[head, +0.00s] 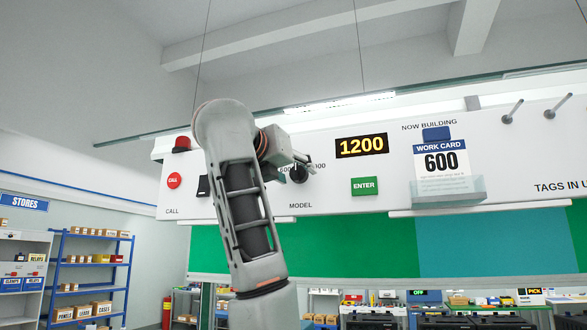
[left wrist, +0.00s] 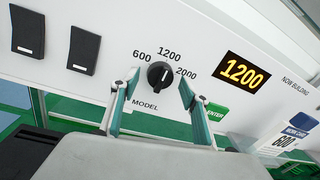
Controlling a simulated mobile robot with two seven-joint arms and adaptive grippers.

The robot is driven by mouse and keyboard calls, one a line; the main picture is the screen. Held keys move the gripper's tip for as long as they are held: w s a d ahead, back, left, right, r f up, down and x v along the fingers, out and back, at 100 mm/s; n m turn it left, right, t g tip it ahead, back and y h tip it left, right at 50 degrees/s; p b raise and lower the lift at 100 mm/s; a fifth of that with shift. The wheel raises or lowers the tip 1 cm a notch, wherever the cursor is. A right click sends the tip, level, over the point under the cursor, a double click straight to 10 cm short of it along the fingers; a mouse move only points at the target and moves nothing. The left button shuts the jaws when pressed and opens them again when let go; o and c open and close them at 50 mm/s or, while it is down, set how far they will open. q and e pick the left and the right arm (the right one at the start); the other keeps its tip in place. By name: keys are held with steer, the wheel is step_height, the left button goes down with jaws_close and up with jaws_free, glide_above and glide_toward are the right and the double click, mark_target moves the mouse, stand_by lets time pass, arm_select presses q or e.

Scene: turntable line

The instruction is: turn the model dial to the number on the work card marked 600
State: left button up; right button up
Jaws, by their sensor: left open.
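The black model dial (left wrist: 160,75) is on the white panel, with 600, 1200 and 2000 printed around it. I cannot tell for sure which number its pointer faces. In the head view the dial (head: 299,175) is partly hidden by my left gripper (head: 303,165). In the left wrist view my left gripper (left wrist: 154,90) is open, its fingers to either side of and below the dial, with no clear contact. The yellow display (head: 361,146) reads 1200; it also shows in the left wrist view (left wrist: 242,71). The work card (head: 441,164) reads 600. My right gripper is not in view.
A green ENTER button (head: 365,186) is right of the dial. A red CALL button (head: 174,181) and black rocker switches (left wrist: 84,48) are to its left. A clear holder (head: 449,190) sticks out below the card. Pegs (head: 512,111) project at the upper right.

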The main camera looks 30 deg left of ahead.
arm_select(q)
steer(key=c, duration=1.1)
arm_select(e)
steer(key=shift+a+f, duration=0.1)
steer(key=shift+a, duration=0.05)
